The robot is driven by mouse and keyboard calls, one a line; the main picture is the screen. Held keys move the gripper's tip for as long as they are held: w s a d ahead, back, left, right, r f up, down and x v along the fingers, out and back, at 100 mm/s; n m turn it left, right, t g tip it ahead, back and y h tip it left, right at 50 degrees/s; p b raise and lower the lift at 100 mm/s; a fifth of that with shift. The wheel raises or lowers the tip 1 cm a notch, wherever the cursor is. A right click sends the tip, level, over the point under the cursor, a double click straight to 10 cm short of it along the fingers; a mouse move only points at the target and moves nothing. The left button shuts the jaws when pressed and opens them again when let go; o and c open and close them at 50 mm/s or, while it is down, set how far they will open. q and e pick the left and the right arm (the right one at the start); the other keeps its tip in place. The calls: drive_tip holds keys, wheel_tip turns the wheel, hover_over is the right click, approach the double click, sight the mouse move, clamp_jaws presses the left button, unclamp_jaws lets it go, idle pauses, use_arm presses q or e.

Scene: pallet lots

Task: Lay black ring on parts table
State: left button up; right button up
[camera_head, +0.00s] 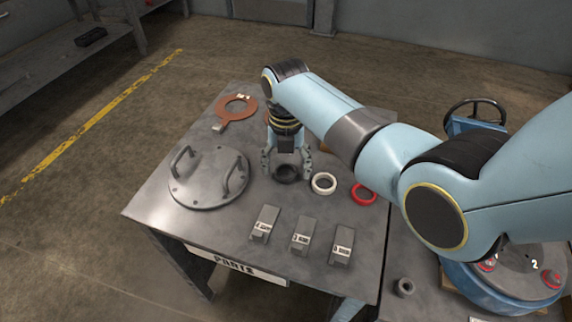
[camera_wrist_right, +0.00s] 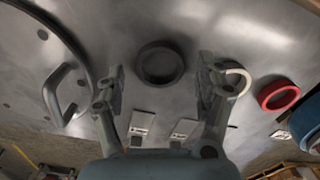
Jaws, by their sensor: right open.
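The black ring (camera_head: 287,173) lies on the parts table (camera_head: 170,225), beside a white ring (camera_head: 324,183) and a red ring (camera_head: 363,194). In the right wrist view the black ring (camera_wrist_right: 160,63) lies flat on the grey metal top, between and beyond my fingertips. My right gripper (camera_head: 287,165) points down over the black ring. It is open, with a finger on each side of the ring and clear gaps to it in the wrist view (camera_wrist_right: 160,85). My left gripper is not in view.
A round lid with two handles (camera_head: 208,178) lies left of the rings. Several labelled grey blocks (camera_head: 301,236) stand near the front edge. A blue drum (camera_head: 505,290) stands at the right.

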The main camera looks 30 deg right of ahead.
wheel_tip(320, 180, up, 12)
drive_tip(key=p, duration=0.2)
drive_tip(key=shift+f, duration=0.15)
